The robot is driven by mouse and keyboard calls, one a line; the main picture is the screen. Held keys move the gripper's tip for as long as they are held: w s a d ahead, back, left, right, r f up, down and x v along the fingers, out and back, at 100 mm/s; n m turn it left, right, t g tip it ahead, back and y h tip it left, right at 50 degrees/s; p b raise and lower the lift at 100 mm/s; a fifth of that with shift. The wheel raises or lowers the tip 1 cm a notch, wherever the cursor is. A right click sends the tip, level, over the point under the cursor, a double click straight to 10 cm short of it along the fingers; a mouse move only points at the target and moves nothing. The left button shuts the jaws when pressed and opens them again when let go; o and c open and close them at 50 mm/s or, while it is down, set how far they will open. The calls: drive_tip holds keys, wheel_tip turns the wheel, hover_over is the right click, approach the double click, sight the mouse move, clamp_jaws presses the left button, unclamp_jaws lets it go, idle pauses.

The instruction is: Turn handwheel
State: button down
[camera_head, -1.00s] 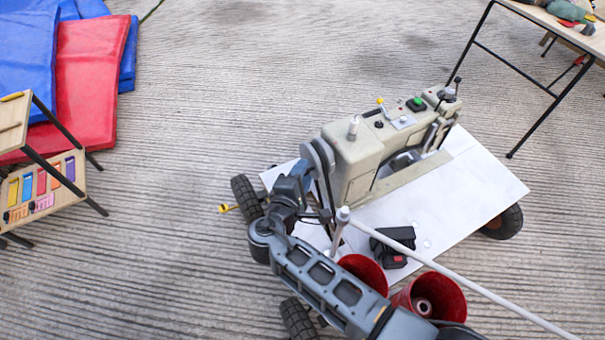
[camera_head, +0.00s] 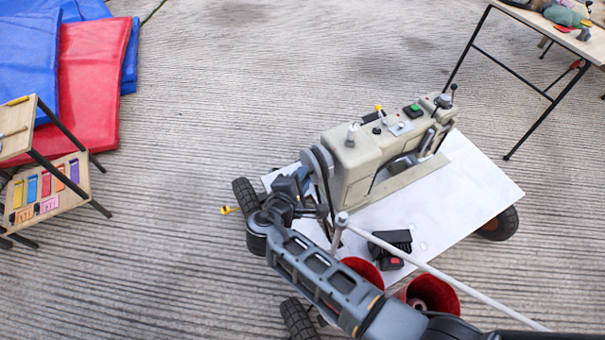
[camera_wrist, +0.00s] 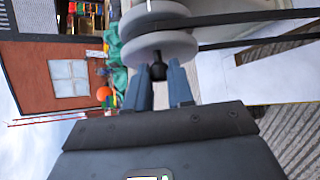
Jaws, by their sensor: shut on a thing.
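A cream sewing machine (camera_head: 352,170) stands on a white board on a wheeled cart. Its grey handwheel (camera_head: 319,160) is at the machine's near left end, with a black belt running down beside it. In the wrist view, the pale round handwheel (camera_wrist: 160,46) is just beyond my fingers, and a small black knob (camera_wrist: 158,71) sticks out from its face. My gripper (camera_wrist: 158,80) is shut on this knob, with one blue-grey finger on each side. In the head view, my gripper (camera_head: 304,178) is beside the handwheel, its fingertips partly hidden.
Red cups (camera_head: 432,292) and a white pole (camera_head: 440,272) are close to my arm. A wooden stand (camera_head: 48,185) and red mat (camera_head: 90,80) are left; a table (camera_head: 545,18) is upper right.

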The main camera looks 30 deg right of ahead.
drive_tip(key=shift+w+r+n+g+y+p, duration=0.3)
drive_tip(key=shift+w+n+g+p, duration=0.45)
drive_tip(key=shift+g, duration=0.7)
drive_tip(key=shift+w+r+n+g+y+p, duration=0.1)
drive_tip(key=shift+w+r+n+g+p, duration=0.35)
drive_tip(key=shift+n+g, duration=0.7)
drive_tip(key=shift+w+r+n+g+y+p, duration=0.25)
drive_tip(key=shift+w+n+g+p, duration=0.4)
drive_tip(key=shift+g, duration=1.05)
drive_tip(key=c, duration=1)
unclamp_jaws()
drive_tip(key=shift+w, duration=0.1)
drive_tip(key=shift+r, duration=0.1)
drive_tip(key=v, duration=0.7)
drive_tip(key=shift+a+r+p, duration=0.15)
drive_tip(key=shift+a+p, duration=0.15)
drive_tip(key=shift+p, duration=0.05)
